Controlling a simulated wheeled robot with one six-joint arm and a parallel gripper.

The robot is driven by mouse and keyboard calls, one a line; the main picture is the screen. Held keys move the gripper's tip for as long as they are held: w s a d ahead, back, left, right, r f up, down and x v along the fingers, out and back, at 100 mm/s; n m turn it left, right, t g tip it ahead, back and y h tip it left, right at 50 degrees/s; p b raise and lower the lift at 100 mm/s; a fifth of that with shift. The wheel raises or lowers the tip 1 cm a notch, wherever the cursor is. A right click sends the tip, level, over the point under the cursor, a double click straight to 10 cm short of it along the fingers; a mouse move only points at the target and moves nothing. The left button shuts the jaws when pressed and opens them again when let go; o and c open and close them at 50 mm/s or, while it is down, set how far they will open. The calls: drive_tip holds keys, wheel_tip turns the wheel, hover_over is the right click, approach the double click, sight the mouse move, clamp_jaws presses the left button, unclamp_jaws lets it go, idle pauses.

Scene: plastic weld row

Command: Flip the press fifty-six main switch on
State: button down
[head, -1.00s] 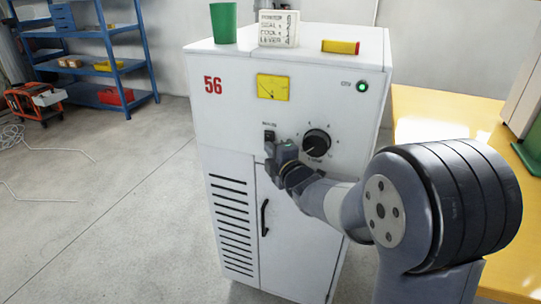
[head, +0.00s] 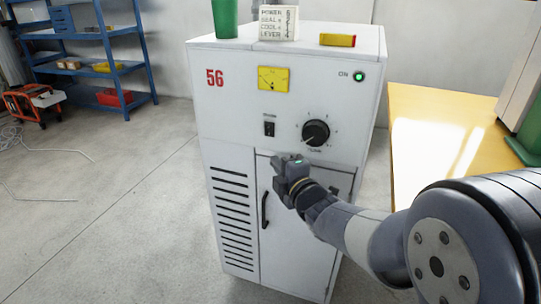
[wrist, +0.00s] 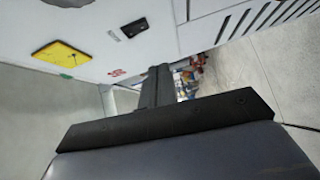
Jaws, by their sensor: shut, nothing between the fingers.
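The white press cabinet (head: 225,120) carries a red "56" at its upper left. Its main switch (head: 269,128) is a small black rocker below the yellow meter; it also shows in the wrist view (wrist: 134,27). The rocker's exact position is too small to tell. A green lamp (head: 358,77) marked ON is lit at the upper right. My gripper (head: 284,162) is shut and empty, a little below and right of the switch and apart from it. In the wrist view, my gripper's dark fingers (wrist: 157,85) are together.
A black dial (head: 316,133) sits right of the switch, and a door handle (head: 264,210) below. A green cup (head: 224,18), a white sign (head: 278,22) and a yellow-red block (head: 337,40) stand on top. A yellow table (head: 430,130) is at right.

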drive_tip(key=shift+f+v, duration=0.1)
drive_tip(key=shift+v, duration=0.7)
drive_tip(key=shift+f+v, duration=0.15)
drive_tip(key=shift+v, duration=0.65)
drive_tip(key=shift+a, duration=0.1)
